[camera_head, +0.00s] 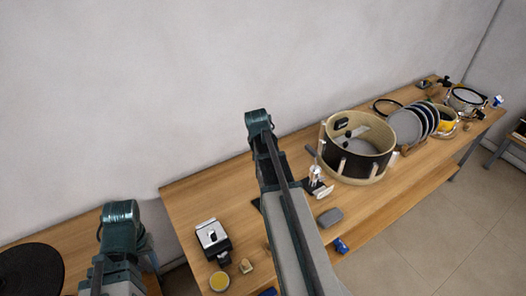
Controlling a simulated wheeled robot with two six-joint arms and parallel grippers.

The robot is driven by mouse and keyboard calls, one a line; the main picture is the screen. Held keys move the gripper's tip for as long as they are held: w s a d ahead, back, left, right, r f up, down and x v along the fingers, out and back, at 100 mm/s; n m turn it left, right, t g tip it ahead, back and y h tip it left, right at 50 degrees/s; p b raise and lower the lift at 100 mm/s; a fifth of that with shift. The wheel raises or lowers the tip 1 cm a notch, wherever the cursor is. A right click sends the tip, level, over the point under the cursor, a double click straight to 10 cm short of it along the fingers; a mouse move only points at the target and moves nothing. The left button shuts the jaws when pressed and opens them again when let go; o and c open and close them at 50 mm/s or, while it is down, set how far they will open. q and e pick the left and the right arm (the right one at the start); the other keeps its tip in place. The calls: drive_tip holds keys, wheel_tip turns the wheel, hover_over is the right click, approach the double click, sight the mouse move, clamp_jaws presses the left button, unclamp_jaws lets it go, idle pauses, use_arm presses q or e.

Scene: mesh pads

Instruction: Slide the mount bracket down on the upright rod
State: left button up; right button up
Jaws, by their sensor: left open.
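A small silver upright fitting (316,177) stands on a dark mesh pad beside the drum, just right of my central arm link. It looks like the rod with its mount bracket, but it is too small to tell the two apart or how high the bracket sits. My left arm shows at the lower left. Its fingertips are not clear, and I see nothing held there. My other arm rises through the middle and covers part of the bench. I cannot make out a right gripper.
A wooden bench (185,205) runs along the wall. An open drum shell (343,164) stands right of the fitting, with a rack of discs (405,127) beyond.

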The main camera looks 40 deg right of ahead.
drive_tip(key=shift+f+b, duration=6.05)
drive_tip(key=shift+f, duration=0.2)
drive_tip(key=o, duration=1.5)
drive_tip(key=shift+o, duration=0.2)
drive_tip(key=shift+r, duration=0.15)
drive_tip(key=p+v, duration=1.2)
drive_tip(key=v, duration=0.1)
drive_tip(key=shift+a+r+p, duration=0.2)
drive_tip(key=shift+p, duration=0.2)
drive_tip(key=shift+s, duration=0.15)
